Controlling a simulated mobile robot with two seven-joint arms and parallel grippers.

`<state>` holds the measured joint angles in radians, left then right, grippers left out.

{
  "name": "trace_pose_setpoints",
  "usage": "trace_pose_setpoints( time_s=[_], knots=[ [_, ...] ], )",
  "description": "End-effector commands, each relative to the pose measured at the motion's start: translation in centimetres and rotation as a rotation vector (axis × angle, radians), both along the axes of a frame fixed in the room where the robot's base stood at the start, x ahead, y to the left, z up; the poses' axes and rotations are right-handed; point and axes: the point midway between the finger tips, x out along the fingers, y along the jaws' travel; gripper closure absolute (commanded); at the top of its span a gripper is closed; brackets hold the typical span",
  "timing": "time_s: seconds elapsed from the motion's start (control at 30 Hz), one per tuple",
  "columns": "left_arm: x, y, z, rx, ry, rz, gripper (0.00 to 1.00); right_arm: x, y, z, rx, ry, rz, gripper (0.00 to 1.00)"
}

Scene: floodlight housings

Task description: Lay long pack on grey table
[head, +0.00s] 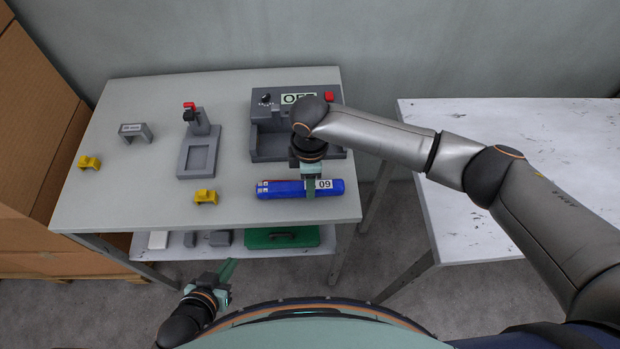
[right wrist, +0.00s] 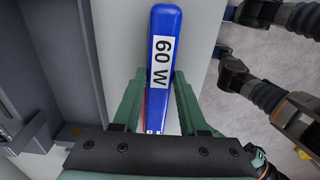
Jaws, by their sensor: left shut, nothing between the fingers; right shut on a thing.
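My right gripper (head: 310,188) comes down from above and is shut on the pack, one finger on each side in the right wrist view (right wrist: 157,85). My left gripper (head: 228,270) is shut and empty, low in front of the table.
A dark grey tester (head: 265,145) with a red button stands behind the pack. A grey fixture (head: 197,158), yellow blocks (head: 206,197) and a small grey bracket (head: 135,131) stand further left. A green case (head: 270,238) lies on the lower shelf. A white table (head: 520,170) stands right.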

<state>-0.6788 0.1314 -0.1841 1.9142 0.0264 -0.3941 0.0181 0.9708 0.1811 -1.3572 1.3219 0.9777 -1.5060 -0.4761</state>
Motion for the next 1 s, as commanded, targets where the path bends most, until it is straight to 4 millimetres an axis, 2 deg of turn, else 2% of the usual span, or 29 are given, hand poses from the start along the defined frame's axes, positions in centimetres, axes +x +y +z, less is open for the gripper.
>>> trace_pose_setpoints(
  time_s=[0.13,0.17,0.43,0.47,0.77,0.87,1.0],
  knots=[
    [0.0,0.0,0.0,0.0,0.0,0.0,1.0,0.0,0.1,0.1,0.001,-0.001,0.0,1.0],
    [0.0,0.0,0.0,0.0,0.0,0.0,1.0,0.0,0.1,0.1,0.001,-0.001,0.0,0.56],
    [0.0,0.0,0.0,0.0,0.0,0.0,1.0,0.0,0.0,0.1,0.0,0.0,0.0,0.25],
    [0.0,0.0,0.0,0.0,0.0,0.0,1.0,0.0,0.0,0.1,0.0,0.0,0.0,0.23],
    [0.0,0.0,0.0,0.0,0.0,0.0,1.0,0.0,-0.1,0.2,-0.001,0.001,-0.001,0.23],
    [0.0,0.0,0.1,0.0,0.0,0.0,1.0,0.0,0.0,1.3,0.001,-0.001,0.0,0.23],
    [0.0,0.0,0.2,0.0,0.0,0.0,1.0,0.1,0.0,4.1,0.002,-0.003,0.001,0.23]
  ],
)
